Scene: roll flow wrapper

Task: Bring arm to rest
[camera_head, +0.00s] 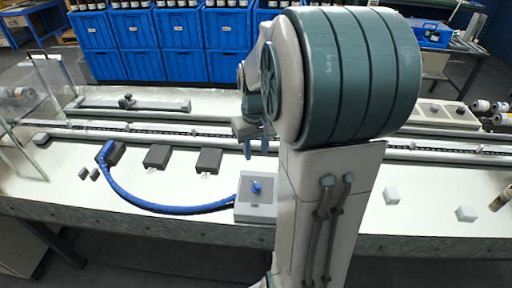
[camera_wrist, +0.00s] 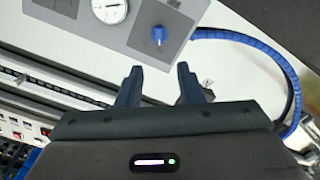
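My gripper (camera_wrist: 158,78) shows in the wrist view with its two dark fingers spread apart and nothing between them. In the head view my gripper (camera_head: 262,150) hangs above the machine bed, partly hidden behind my arm. A grey control box with a blue knob (camera_wrist: 158,35) lies beyond the fingertips in the wrist view, apart from them. The same box (camera_head: 255,207) sits at the front of the white work surface in the head view. A round white gauge (camera_wrist: 110,9) is beside the knob in the wrist view.
A blue hose (camera_head: 150,205) curves from the box to a dark block. Small dark boxes (camera_head: 208,160) lie nearby. A rail (camera_head: 190,130) runs along the bed. Clear panels (camera_head: 30,110) stand at left. Blue crates (camera_head: 180,50) stand behind.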

